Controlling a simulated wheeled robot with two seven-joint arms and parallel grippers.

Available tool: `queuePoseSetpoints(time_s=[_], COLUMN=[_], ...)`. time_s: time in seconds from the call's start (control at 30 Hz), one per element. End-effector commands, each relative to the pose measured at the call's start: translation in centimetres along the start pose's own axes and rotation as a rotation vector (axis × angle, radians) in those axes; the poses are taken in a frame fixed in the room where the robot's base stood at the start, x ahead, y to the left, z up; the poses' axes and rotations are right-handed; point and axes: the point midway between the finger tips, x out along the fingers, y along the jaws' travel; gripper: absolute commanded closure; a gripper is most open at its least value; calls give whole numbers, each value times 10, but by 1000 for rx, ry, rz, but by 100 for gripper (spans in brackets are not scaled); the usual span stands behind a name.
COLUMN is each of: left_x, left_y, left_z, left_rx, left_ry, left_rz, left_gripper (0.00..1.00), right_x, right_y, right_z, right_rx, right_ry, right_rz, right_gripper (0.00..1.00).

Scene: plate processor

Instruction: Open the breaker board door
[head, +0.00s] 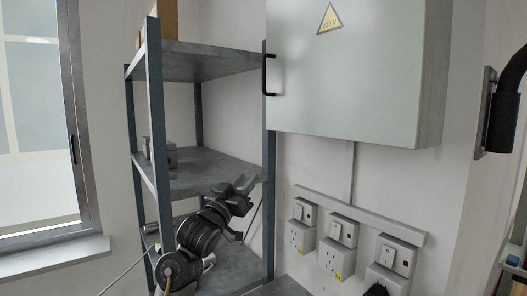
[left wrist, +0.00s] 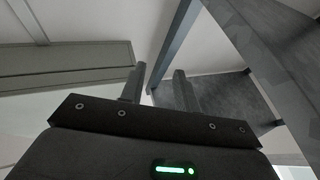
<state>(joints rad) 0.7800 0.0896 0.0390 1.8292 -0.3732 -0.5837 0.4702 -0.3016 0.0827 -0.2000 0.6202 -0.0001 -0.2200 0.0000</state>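The breaker board (head: 350,75) is a pale grey box on the wall at the top of the head view, its upper part cut off by the frame. Its door is shut and bears a yellow warning triangle (head: 329,18). A black bar handle (head: 266,75) is at the door's left edge. My left gripper (head: 244,185) is in front of the shelf rack, below and left of the handle and apart from it. In the left wrist view, its two fingers (left wrist: 159,70) stand apart with nothing between them. My right gripper is not in view.
A grey metal shelf rack (head: 148,110) stands left of the board, close to my left arm. Several wall sockets (head: 334,258) with switches sit below the board. A window (head: 40,120) is at the far left. A black curved object (head: 502,115) on a bracket is at right.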

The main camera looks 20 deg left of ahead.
Motion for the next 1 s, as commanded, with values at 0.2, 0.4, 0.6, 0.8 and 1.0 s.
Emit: queuePoseSetpoints(time_s=[0.2,0.4,0.6,0.8,1.0], left_x=[42,47,50,76,111], left_y=[26,37,38,44,51], left_z=[-152,-202,-208,-222,-236], left_rx=[-35,-49,-50,-52,-52], left_ry=[289,378,385,383,381], left_rz=[151,211,216,214,214], left_gripper=[68,68,68,68,68], right_x=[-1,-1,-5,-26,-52], right_y=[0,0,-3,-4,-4], right_z=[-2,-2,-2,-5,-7], right_rx=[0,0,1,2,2], right_ry=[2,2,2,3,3], right_rz=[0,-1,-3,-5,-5], right_gripper=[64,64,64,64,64])
